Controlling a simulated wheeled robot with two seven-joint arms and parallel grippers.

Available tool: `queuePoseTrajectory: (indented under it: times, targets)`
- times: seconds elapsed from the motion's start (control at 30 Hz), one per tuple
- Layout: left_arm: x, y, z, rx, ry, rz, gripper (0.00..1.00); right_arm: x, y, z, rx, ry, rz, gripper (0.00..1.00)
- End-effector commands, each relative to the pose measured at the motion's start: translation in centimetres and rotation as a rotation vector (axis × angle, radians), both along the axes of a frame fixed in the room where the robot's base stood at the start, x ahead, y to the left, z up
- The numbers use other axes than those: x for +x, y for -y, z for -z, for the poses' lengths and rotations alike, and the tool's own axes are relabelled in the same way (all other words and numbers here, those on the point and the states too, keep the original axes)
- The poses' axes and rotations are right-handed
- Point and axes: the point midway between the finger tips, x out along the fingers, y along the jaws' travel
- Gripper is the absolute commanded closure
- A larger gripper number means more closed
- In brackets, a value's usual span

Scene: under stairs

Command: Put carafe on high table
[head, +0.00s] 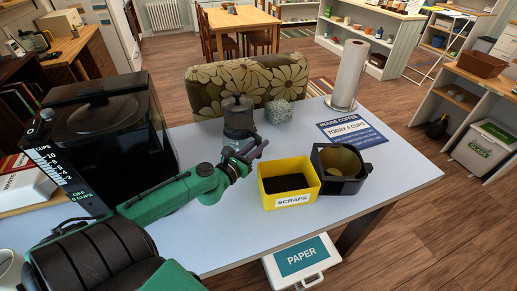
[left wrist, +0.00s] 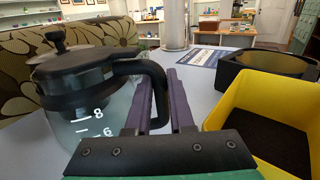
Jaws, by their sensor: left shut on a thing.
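The carafe (head: 238,118) is glass with a black lid, collar and handle. It stands upright at the pale blue table (head: 380,195), in front of the flowered sofa; I cannot tell whether its base touches the top. In the left wrist view the carafe (left wrist: 85,85) fills the left side, with the "8" and "6" marks showing. My left gripper (head: 258,148) is at the carafe's near right side. Its two purple fingers (left wrist: 162,98) are shut on the carafe's handle (left wrist: 150,72). My right gripper is out of view.
A yellow "SCRAPS" bin (head: 290,182) and a black filter basket (head: 341,168) stand just right of my left gripper. A black coffee machine (head: 105,130) stands left. A paper roll (head: 347,75), a sign (head: 352,132) and a speckled ball (head: 279,112) are farther back. The table's right end is clear.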

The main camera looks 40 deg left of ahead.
Motion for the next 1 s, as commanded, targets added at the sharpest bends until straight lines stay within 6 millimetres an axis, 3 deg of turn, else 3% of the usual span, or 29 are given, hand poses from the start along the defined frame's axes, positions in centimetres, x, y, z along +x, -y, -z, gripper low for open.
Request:
queuePoseTrajectory:
  times: [0.17,0.2,0.23,0.27,0.67,1.0]
  targets:
    - [0.0,0.0,0.0,-0.002,0.000,0.000,1.00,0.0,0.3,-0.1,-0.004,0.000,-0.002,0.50]
    - [0.0,0.0,0.1,-0.005,-0.003,0.000,0.64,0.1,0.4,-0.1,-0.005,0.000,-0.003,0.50]
    - [0.0,0.0,0.1,-0.005,-0.003,0.000,0.53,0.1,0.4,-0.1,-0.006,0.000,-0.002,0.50]
    - [0.0,0.0,0.1,-0.004,-0.002,0.000,0.49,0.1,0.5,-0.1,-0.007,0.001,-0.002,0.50]
    - [-0.5,0.0,0.2,-0.006,-0.004,0.000,0.49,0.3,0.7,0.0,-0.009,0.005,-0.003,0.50]
    - [-5.5,-0.3,0.5,-0.007,-0.006,-0.003,0.49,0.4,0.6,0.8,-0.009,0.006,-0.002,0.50]
